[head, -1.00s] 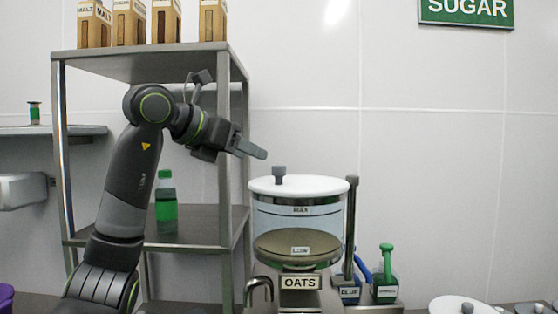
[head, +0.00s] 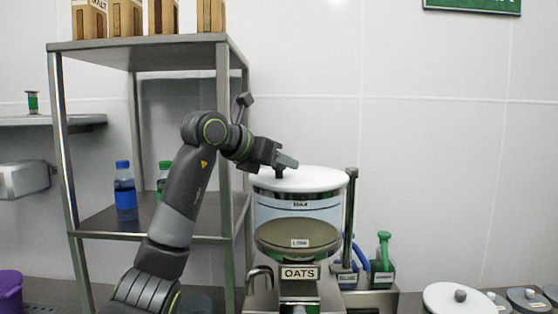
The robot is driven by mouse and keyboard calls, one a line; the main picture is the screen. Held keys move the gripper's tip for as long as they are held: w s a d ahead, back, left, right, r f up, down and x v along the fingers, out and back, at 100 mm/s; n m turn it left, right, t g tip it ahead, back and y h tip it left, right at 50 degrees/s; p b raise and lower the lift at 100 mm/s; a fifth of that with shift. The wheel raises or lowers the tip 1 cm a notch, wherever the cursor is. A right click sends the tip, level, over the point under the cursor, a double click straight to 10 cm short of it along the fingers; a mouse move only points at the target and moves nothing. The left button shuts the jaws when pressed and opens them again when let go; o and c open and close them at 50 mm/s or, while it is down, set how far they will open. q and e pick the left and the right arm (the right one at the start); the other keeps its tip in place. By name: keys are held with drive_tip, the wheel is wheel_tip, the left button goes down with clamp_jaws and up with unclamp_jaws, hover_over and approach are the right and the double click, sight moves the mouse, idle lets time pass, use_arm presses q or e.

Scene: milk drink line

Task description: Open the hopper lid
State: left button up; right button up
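The hopper (head: 298,238) is a clear round container labelled OATS, with marks reading MAX and LOW. Its white lid (head: 318,180) lies flat on top, with a small dark knob (head: 279,172) at the left. My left gripper (head: 286,163) is at the lid's left edge with its fingers at the top of the knob. The fingers partly cover the knob, and I cannot tell whether they are open or closed around it. My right gripper is not in view.
A metal shelf rack (head: 150,238) stands to the left with several cartons on top and a blue bottle (head: 125,192) below. A dark upright post (head: 350,218) stands right of the hopper. A green spray bottle (head: 383,260) and another white lid (head: 458,299) are at the right.

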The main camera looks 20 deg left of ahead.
use_arm(q)
clamp_jaws()
drive_tip(key=shift+w+a+r+m+g+h+p, duration=0.35)
drive_tip(key=shift+w+a+p, duration=0.25)
drive_tip(key=shift+p, duration=0.35)
drive_tip(key=shift+w+a+f+m+h+p, duration=0.25)
drive_tip(key=shift+w+m+h+p, duration=0.2)
drive_tip(key=shift+h, duration=0.1)
drive_tip(key=shift+o, duration=1.2)
unclamp_jaws()
